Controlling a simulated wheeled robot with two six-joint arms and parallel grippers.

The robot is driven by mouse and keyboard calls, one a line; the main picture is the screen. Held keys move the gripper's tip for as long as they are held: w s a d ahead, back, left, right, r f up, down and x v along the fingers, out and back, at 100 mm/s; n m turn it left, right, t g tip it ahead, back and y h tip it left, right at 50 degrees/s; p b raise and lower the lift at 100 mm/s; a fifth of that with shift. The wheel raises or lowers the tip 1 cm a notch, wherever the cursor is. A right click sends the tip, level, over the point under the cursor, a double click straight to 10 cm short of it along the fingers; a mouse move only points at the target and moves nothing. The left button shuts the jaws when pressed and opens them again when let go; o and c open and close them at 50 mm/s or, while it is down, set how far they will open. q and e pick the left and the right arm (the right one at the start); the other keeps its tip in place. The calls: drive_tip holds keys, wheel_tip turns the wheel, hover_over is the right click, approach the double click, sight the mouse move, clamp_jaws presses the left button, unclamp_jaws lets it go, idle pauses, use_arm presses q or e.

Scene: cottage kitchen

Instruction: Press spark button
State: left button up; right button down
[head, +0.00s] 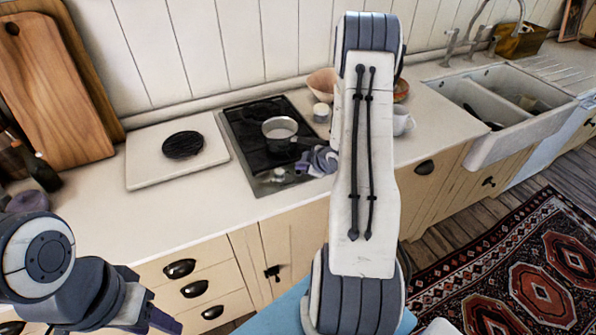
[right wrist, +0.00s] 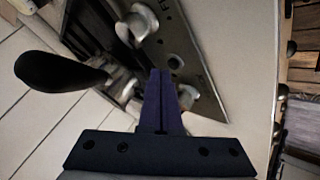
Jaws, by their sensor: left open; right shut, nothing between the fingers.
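The black gas hob (head: 243,135) is set in the counter, with a small pot (head: 280,127) on it. In the right wrist view, its metal control panel (right wrist: 205,80) carries two silver knobs, one further away (right wrist: 137,25) and one nearer (right wrist: 187,96). A small dark round button (right wrist: 176,62) sits between them. My right gripper (right wrist: 160,72) is shut and empty, its fingertips appearing just beside the button; contact cannot be told. In the head view, my right gripper (head: 304,163) is over the hob's right front part, partly hidden by my arm. My left gripper (head: 160,318) is open at the lower left.
The pot's black handle (right wrist: 60,80) sticks out near my right gripper. A white board with a round black trivet (head: 183,145) lies left of the hob. A bowl (head: 322,82), a small jar (head: 321,112) and a white jug (head: 402,121) stand to its right.

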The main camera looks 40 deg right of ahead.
drive_tip(key=shift+f, duration=0.1)
idle(0.5)
drive_tip(key=shift+f+b, duration=0.4)
drive_tip(key=shift+b, duration=0.1)
drive_tip(key=shift+r+p, duration=0.35)
drive_tip(key=shift+r, duration=0.15)
wheel_tip(320, 180, up, 6)
drive_tip(key=p, duration=0.5)
idle(0.9)
